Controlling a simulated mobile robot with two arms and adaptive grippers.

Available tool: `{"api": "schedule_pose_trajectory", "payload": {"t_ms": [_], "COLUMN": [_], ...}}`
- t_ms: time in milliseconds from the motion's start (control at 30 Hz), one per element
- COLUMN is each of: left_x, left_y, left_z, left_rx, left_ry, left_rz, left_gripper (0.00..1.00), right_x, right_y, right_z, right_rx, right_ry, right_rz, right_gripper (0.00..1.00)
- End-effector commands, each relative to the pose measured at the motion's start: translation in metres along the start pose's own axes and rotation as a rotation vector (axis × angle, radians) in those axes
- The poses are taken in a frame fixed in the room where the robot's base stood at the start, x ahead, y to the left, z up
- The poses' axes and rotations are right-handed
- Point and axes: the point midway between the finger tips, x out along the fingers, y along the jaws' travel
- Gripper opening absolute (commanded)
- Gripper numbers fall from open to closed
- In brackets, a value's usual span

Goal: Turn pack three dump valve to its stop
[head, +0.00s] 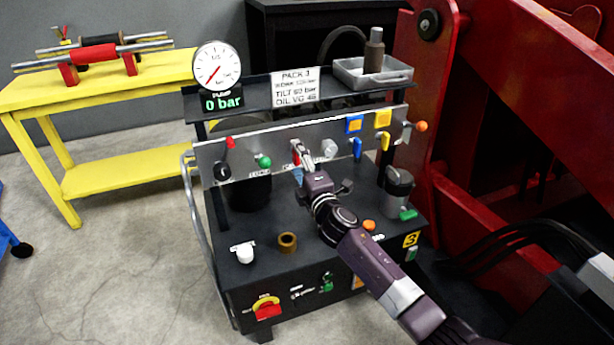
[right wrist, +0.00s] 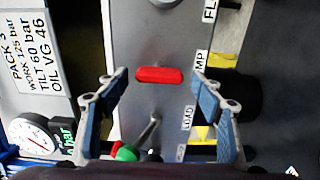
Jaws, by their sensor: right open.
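The pack 3 dump valve's red handle (right wrist: 158,75) stands out from the grey valve panel in the right wrist view. It lies level in that picture, beside a partly covered label ending in "MP" (right wrist: 201,67). My right gripper (right wrist: 160,88) is open, with one blue-padded finger on each side of the handle and visible gaps to both. In the head view my right gripper (head: 302,152) is at the middle of the panel (head: 210,152) and covers much of the handle. My left gripper is not in view.
A green-knobbed lever (head: 264,160) and a red-knobbed lever (head: 230,142) sit left of the gripper. The gauge (head: 217,65) shows 0 bar. A red machine frame (head: 460,120) stands close at right.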

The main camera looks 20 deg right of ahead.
Motion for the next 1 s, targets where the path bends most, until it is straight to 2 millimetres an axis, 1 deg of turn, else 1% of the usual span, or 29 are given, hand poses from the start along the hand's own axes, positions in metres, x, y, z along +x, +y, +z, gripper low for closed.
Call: {"api": "schedule_pose_trajectory", "payload": {"t_ms": [33, 300, 500, 700, 1000], "left_x": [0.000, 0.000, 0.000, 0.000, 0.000], "left_y": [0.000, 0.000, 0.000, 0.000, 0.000], "left_z": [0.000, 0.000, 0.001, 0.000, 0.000], "left_rx": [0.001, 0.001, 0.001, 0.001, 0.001], "left_ry": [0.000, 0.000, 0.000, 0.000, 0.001], "left_rz": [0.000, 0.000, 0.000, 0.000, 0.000], "left_gripper": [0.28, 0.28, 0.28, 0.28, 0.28], "right_x": [-0.009, -0.057, -0.085, -0.096, -0.096], "right_y": [-0.001, -0.002, -0.002, -0.001, 0.000], "right_z": [0.000, 0.000, -0.001, 0.000, 0.000], "right_rx": [-0.002, -0.002, -0.002, -0.002, -0.001], "right_ry": [0.001, 0.001, 0.001, 0.001, 0.001], "right_rz": [-0.002, -0.003, -0.003, -0.002, -0.001], "right_gripper": [0.61, 0.61, 0.61, 0.61, 0.61]}}
